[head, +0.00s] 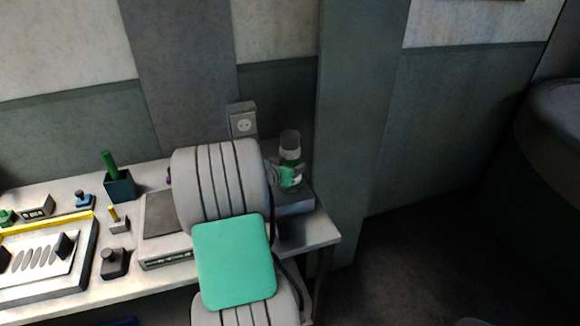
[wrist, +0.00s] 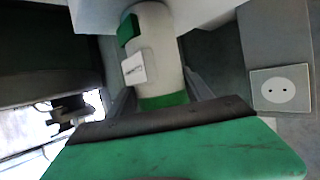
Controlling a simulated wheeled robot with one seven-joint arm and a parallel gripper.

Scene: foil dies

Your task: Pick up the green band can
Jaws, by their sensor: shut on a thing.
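In the wrist view the can (wrist: 155,60) shows a pale body, green bands and a small white label. My gripper (head: 286,177) is shut on the can, with a finger on either side of it in the wrist view (wrist: 160,92). My arm partly hides the can's lower part. I cannot tell whether its base touches the grey surface below.
A grey box (head: 297,200) is below the can at the bench's right end (head: 322,232). A wall socket (head: 243,122) is behind. A dark cup with a green rod (head: 120,185), small stamp-like blocks and a tray (head: 85,277) occupy the left. Floor to the right is clear.

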